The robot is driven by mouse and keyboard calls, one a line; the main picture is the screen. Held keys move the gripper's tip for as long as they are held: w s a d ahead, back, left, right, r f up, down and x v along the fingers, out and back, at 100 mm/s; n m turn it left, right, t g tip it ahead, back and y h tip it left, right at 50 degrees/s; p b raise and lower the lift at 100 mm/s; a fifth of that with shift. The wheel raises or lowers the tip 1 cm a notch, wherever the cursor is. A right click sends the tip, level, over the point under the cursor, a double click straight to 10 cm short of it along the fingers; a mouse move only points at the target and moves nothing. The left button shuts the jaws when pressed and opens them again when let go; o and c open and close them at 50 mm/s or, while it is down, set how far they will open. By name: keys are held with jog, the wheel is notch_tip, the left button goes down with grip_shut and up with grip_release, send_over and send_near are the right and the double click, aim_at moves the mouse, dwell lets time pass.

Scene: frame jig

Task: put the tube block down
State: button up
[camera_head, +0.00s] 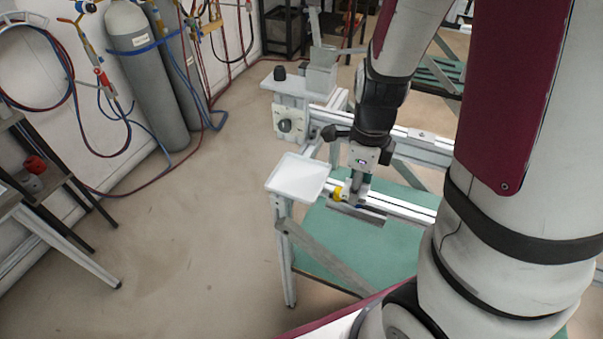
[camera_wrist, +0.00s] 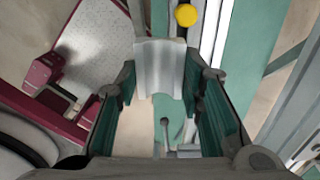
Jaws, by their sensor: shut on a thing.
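The tube block (camera_wrist: 160,68) is a pale grey block with a curved hollow. In the wrist view it sits between the two green-padded fingers of my gripper (camera_wrist: 160,84), which is shut on it. In the head view my gripper (camera_head: 357,188) points down over the front rail of the frame jig, just right of a white tray (camera_head: 298,177). The block is small and partly covered there. I cannot tell whether its underside touches anything.
A yellow knob (camera_head: 338,193) is beside my gripper and also shows in the wrist view (camera_wrist: 186,15). The jig's long rail (camera_head: 410,210) runs right above a green shelf (camera_head: 350,246). Gas cylinders (camera_head: 140,70) stand at the left wall. Open floor (camera_head: 190,240) lies left of the jig.

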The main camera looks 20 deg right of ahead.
send_over(301, 179)
jog(key=shift+f, duration=2.45)
jog(key=shift+f, duration=0.1)
jog(key=o, duration=1.2)
